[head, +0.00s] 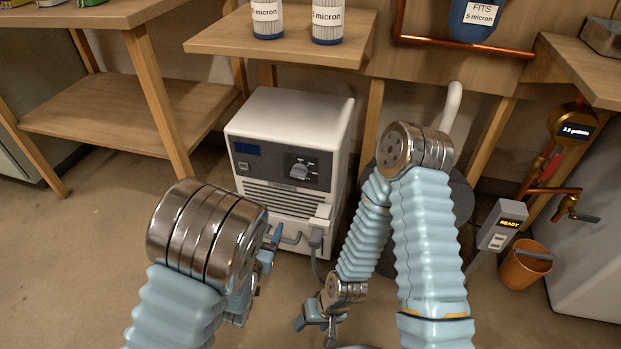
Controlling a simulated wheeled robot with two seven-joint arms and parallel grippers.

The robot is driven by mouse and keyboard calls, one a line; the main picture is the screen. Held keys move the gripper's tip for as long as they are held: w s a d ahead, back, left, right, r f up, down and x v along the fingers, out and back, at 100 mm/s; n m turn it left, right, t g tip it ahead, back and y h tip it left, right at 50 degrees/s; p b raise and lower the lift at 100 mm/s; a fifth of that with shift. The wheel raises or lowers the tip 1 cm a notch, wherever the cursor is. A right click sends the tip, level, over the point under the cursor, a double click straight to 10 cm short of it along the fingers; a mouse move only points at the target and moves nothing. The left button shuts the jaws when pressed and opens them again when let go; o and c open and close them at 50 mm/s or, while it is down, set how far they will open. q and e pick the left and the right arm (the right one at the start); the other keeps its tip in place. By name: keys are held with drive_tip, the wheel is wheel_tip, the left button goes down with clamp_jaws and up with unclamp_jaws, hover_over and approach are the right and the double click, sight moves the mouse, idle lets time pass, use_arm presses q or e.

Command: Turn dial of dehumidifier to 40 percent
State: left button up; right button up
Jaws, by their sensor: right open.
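The dehumidifier (338,135) is a white box with a dark front panel, standing on the floor under a wooden shelf. Its grey dial (299,170) is on the right of the panel, with white marks around it too small to read. A small blue display (246,149) is on the panel's left. My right gripper (316,328) is open and empty, low in front of the dehumidifier and well below the dial. My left gripper (262,262) is mostly hidden behind my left arm, in front of the dehumidifier's lower left; its jaws do not show clearly.
Two filter cartridges (327,22) stand on the wooden shelf (225,45) above. A wooden bench (110,110) is at left. At right are a grey READY box (501,226), a copper bucket (526,266) and a copper pipe with a tap (566,205).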

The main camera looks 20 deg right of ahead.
use_arm(q)
drive_tip(key=m+h, duration=0.2)
approach(297, 177)
drive_tip(key=shift+t, duration=0.3)
drive_tip(key=x, duration=0.9)
drive_tip(key=shift+w+d+f, duration=0.15)
drive_tip(key=shift+w+d, duration=0.05)
drive_tip(key=shift+d, duration=0.1)
drive_tip(key=c, duration=1.1)
